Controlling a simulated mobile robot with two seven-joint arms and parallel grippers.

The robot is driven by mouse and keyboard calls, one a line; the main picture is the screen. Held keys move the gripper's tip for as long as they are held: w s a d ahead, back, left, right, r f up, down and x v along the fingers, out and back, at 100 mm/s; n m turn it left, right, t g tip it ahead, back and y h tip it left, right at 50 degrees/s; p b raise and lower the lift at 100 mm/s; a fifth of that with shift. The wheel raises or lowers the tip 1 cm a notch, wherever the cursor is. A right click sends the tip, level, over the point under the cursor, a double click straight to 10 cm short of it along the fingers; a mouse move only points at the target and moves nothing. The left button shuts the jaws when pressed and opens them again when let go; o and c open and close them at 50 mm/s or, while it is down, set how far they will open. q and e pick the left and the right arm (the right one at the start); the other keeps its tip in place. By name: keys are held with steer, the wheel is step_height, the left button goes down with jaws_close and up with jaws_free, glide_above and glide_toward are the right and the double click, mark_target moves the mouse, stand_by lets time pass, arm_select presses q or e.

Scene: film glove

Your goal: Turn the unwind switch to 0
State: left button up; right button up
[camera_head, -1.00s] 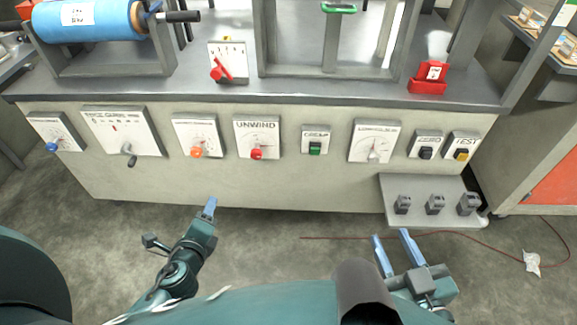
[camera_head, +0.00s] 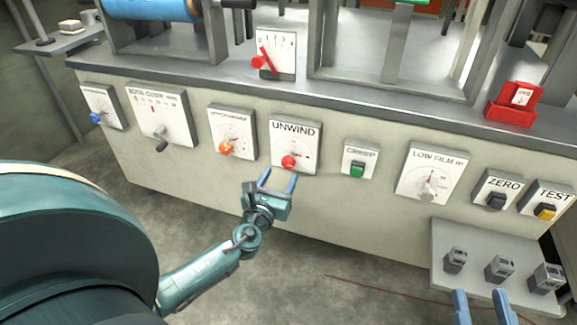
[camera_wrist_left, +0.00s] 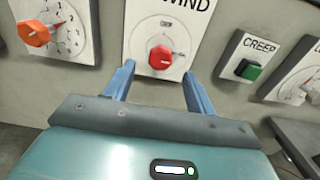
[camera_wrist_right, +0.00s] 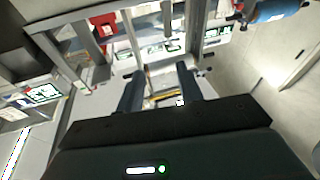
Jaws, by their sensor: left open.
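The unwind switch is a red knob (camera_head: 289,162) on a white panel (camera_head: 295,134) labelled UNWIND on the machine's front. My left gripper (camera_head: 277,181) is open and empty just below and in front of the knob. In the left wrist view the red knob (camera_wrist_left: 162,57) sits between and beyond the two blue fingertips, apart from them. The small dial marks beside the knob are too small to read. My right gripper (camera_head: 477,296) shows only its blue fingers at the bottom right; they stand apart with nothing between them.
An orange knob (camera_head: 225,148) is on the panel left of UNWIND. A green CREEP button (camera_head: 357,170) is to the right. A low-film dial (camera_head: 428,183) and a shelf with several grey pedals (camera_head: 500,268) lie further right. A red-handled selector (camera_head: 266,58) stands above.

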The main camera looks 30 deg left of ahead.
mark_target(287, 164)
arm_select(q)
steer(key=b+x, duration=0.1)
steer(key=x, duration=0.5)
steer(key=shift+w, duration=0.3)
arm_select(e)
steer(key=shift+a, duration=0.1)
arm_select(q)
steer(key=c, duration=1)
steer(key=shift+o, duration=0.2)
